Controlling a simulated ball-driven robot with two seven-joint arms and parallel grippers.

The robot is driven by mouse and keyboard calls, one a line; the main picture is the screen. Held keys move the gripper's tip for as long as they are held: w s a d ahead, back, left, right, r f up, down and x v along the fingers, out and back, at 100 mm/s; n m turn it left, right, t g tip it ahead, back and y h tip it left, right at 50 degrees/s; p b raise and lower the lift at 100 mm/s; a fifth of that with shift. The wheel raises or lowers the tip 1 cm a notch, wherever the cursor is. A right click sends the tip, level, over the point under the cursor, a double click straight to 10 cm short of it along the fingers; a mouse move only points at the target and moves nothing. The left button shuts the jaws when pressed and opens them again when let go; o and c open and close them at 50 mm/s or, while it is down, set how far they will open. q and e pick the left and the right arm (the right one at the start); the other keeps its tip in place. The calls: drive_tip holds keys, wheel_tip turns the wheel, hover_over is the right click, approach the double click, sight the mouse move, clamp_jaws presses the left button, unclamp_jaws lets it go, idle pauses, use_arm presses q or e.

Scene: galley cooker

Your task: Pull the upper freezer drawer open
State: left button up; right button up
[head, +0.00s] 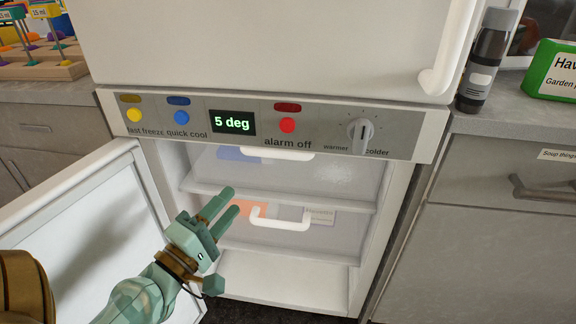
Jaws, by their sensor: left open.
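The upper freezer drawer (335,178) is a translucent front with a white bar handle (285,154), just under the control panel. It looks pushed in, and a blue item shows faintly behind it. The lower drawer (345,238) has its own white handle (280,220), with orange and pale items behind it. My left gripper (232,202) is open and empty, with its fingers pointing up and right. In the picture it lies left of the lower handle and below the upper one. I see no contact with either handle. My right gripper is out of view.
The freezer door (85,225) stands open on the left, beside my left arm. The control panel (270,127) with a knob overhangs the drawers. Above it is a closed white door (260,45). A dark bottle (487,62) and green box (552,72) stand on the right counter.

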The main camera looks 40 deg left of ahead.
use_arm(q)
drive_tip(key=p, duration=0.4)
approach(271, 156)
drive_tip(key=w, duration=0.2)
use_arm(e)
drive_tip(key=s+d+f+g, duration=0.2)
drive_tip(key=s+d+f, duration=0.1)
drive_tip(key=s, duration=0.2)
use_arm(q)
drive_tip(key=b+x, duration=0.1)
drive_tip(key=x, duration=0.3)
drive_tip(key=shift+a+r, duration=0.15)
drive_tip(key=b+x, duration=0.1)
drive_tip(key=x, duration=0.3)
drive_tip(key=shift+w, duration=0.1)
drive_tip(key=shift+w+a+r, duration=0.1)
drive_tip(key=shift+w+a, duration=0.05)
drive_tip(key=shift+w, duration=0.3)
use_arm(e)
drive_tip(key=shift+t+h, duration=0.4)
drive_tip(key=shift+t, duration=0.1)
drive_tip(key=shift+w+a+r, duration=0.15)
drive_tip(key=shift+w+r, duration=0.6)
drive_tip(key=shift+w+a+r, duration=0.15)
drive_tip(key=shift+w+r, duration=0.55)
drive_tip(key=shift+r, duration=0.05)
use_arm(q)
clamp_jaws()
